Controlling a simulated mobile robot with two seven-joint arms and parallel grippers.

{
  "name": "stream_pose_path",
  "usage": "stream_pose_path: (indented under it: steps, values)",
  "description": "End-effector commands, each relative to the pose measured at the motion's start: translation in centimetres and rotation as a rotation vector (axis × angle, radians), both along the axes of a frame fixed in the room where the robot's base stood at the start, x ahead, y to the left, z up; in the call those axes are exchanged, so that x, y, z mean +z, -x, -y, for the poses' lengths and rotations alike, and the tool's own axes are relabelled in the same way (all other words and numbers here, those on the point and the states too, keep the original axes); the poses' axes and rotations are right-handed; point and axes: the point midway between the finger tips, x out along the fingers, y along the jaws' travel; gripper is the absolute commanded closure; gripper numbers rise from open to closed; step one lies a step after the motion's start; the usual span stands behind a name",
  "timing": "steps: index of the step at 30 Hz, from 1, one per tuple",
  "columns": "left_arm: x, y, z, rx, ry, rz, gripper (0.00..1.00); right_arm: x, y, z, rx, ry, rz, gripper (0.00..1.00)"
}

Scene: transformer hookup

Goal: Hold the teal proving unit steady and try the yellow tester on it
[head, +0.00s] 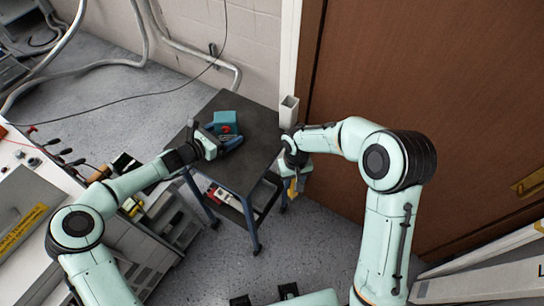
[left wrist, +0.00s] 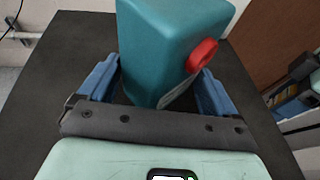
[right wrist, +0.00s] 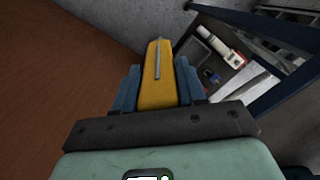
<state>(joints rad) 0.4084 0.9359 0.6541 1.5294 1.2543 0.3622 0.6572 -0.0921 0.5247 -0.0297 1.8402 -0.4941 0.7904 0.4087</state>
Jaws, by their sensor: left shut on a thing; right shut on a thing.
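The teal proving unit (head: 225,122) stands on the dark top of a small cart, with a red round part on one side. It fills the middle of the left wrist view (left wrist: 165,50), where the red part (left wrist: 201,55) faces right. My left gripper (head: 222,138) has its blue fingers on both sides of the unit and is shut on it. My right gripper (head: 292,178) is shut on the yellow tester (head: 293,187), off the cart's right side, in front of the brown door. In the right wrist view the tester (right wrist: 157,75) sits between the blue fingers, with a grey metal strip on it.
The cart top (head: 250,165) is otherwise clear. Its lower shelf holds a red and white item (right wrist: 222,48) and small parts. The brown door (head: 430,80) is at right. A cluttered white bench (head: 40,170) stands at left.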

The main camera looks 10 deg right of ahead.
Motion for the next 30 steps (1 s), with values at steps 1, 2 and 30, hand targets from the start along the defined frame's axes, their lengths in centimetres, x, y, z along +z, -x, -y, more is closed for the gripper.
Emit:
stream_pose_path:
  steps: [1, 2, 30]
  values:
    - [0.0, 0.0, 0.1, -0.001, 0.000, 0.000, 0.25, 0.0, 0.4, -0.4, 0.006, 0.007, 0.006, 0.95]
    - [0.0, 0.0, 0.1, -0.001, 0.000, 0.000, 0.25, 0.0, 0.7, -0.7, 0.008, 0.014, 0.010, 0.95]
    - [0.0, 0.0, 0.1, -0.001, 0.000, 0.000, 0.25, 9.9, 6.7, -13.6, 0.379, 0.786, 0.881, 0.95]
